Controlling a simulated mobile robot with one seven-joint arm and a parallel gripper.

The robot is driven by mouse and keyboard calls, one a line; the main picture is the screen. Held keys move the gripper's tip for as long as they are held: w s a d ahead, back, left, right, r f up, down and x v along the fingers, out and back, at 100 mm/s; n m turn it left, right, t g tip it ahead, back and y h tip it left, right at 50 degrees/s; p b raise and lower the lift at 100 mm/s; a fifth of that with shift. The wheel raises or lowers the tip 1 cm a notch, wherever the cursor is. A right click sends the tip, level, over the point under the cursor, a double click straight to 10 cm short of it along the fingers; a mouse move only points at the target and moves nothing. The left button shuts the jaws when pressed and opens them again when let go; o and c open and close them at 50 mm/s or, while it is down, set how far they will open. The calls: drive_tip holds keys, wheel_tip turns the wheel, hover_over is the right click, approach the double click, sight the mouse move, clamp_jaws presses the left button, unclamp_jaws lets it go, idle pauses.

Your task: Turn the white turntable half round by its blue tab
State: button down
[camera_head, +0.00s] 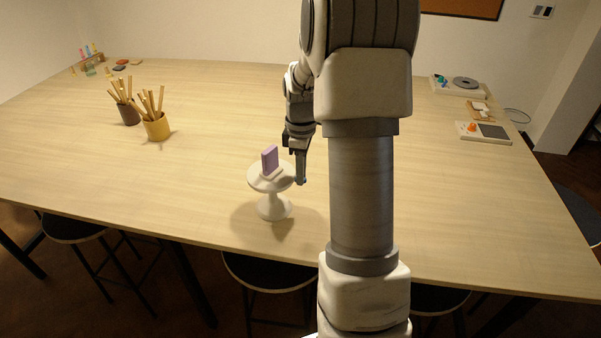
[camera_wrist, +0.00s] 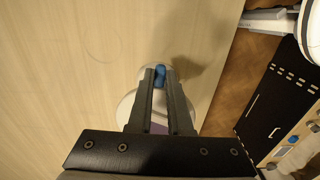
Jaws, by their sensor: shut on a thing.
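The white turntable (camera_head: 256,184) stands on a pedestal near the table's front edge. An upright purple block on a pale base (camera_head: 270,160) stands on its top. My gripper (camera_head: 301,181) is at the turntable's right rim. In the wrist view my gripper (camera_wrist: 161,76) is shut on the blue tab (camera_wrist: 160,70), which shows between the fingertips. The turntable's white disc (camera_wrist: 125,108) and a bit of purple show behind and between the fingers there. In the head view the tab is mostly hidden by the fingers.
A yellow cup (camera_head: 157,130) and a dark cup (camera_head: 128,114), both holding sticks, stand to the left. Small devices (camera_head: 484,132) lie at the right edge. Stools (camera_head: 268,272) stand below the front edge. The table (camera_head: 220,100) around the turntable is clear.

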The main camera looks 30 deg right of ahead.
drive_tip(key=shift+w+d, duration=0.1)
drive_tip(key=shift+w, duration=0.05)
idle(0.4)
drive_tip(key=c, duration=0.8)
unclamp_jaws()
drive_tip(key=shift+c, duration=0.2)
wheel_tip(320, 180, up, 18)
drive_tip(key=shift+f, duration=0.25)
